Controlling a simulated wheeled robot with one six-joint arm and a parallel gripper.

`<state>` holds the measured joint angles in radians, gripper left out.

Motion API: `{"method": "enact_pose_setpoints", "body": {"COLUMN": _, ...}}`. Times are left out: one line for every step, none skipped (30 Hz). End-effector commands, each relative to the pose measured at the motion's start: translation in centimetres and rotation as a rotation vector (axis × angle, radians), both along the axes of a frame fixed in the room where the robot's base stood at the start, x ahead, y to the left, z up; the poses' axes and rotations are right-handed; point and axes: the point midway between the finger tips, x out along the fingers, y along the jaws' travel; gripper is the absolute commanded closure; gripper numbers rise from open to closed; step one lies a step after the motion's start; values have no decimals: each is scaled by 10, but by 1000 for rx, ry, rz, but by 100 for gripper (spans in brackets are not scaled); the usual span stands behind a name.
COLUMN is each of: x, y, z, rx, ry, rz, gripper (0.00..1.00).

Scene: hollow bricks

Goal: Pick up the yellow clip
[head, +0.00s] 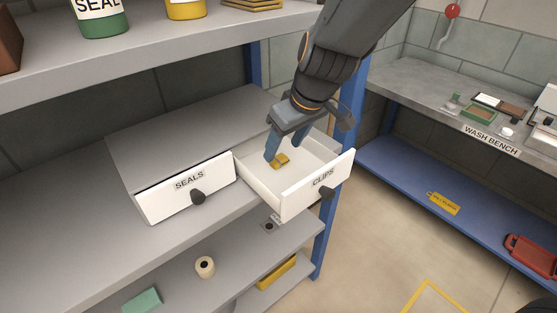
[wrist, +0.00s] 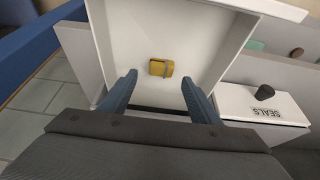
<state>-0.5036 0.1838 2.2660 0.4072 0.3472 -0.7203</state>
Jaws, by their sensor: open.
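The yellow clip (head: 281,160) lies on the floor of the pulled-out white CLIPS drawer (head: 290,198). In the wrist view the clip (wrist: 161,68) sits near the middle of the drawer floor, ahead of the fingertips and between their lines. My gripper (head: 284,153) reaches down into the drawer from above. Its two blue fingers are apart and empty, and they show in the wrist view (wrist: 159,80). In the head view the fingers are close to the clip, one on its left and one on its right. I cannot tell the exact height above it.
The drawer's walls and front with a dark knob (head: 327,194) surround my fingers. The SEALS drawer (head: 186,190) is beside it on the left. A shelf (head: 200,40) with containers is above. A blue post (head: 322,236) and the wash bench (head: 430,90) are at right.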

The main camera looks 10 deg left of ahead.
Motion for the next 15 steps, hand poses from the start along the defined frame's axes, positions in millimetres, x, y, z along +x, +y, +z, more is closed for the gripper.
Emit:
{"method": "enact_pose_setpoints", "body": {"x": -1, "y": 1, "z": -7, "rx": -3, "ry": 5, "rz": 1, "gripper": 43}}
{"method": "enact_pose_setpoints", "body": {"x": -1, "y": 2, "z": -11, "rx": -2, "ry": 5, "rz": 0, "gripper": 43}}
{"method": "enact_pose_setpoints", "body": {"x": 0, "y": 3, "z": -16, "rx": -2, "ry": 5, "rz": 0, "gripper": 43}}
{"method": "enact_pose_setpoints", "body": {"x": 0, "y": 4, "z": -20, "rx": -3, "ry": 4, "rz": -1, "gripper": 43}}
{"method": "enact_pose_setpoints", "body": {"x": 2, "y": 6, "z": -24, "rx": -2, "ry": 4, "rz": 1, "gripper": 43}}
{"method": "enact_pose_setpoints", "body": {"x": 3, "y": 7, "z": -28, "rx": -1, "ry": 3, "rz": 1, "gripper": 43}}
{"method": "enact_pose_setpoints", "body": {"x": 4, "y": 8, "z": -30, "rx": -2, "ry": 3, "rz": 0, "gripper": 43}}
{"method": "enact_pose_setpoints", "body": {"x": 5, "y": 9, "z": -33, "rx": -1, "ry": 3, "rz": 1, "gripper": 43}}
{"method": "enact_pose_setpoints", "body": {"x": 5, "y": 9, "z": -35, "rx": -1, "ry": 3, "rz": 1, "gripper": 43}}
{"method": "enact_pose_setpoints", "body": {"x": 6, "y": 10, "z": -36, "rx": -1, "ry": 3, "rz": 1, "gripper": 43}}
{"method": "enact_pose_setpoints", "body": {"x": 6, "y": 10, "z": -37, "rx": -2, "ry": 3, "rz": 0, "gripper": 43}}
{"method": "enact_pose_setpoints", "body": {"x": 6, "y": 10, "z": -38, "rx": -1, "ry": 2, "rz": 0, "gripper": 43}}
{"method": "enact_pose_setpoints", "body": {"x": 6, "y": 10, "z": -38, "rx": -1, "ry": 2, "rz": 0, "gripper": 43}}
{"method": "enact_pose_setpoints", "body": {"x": 7, "y": 10, "z": -38, "rx": 0, "ry": 1, "rz": 0, "gripper": 43}}
{"method": "enact_pose_setpoints", "body": {"x": 7, "y": 10, "z": -38, "rx": 0, "ry": 1, "rz": 0, "gripper": 43}}
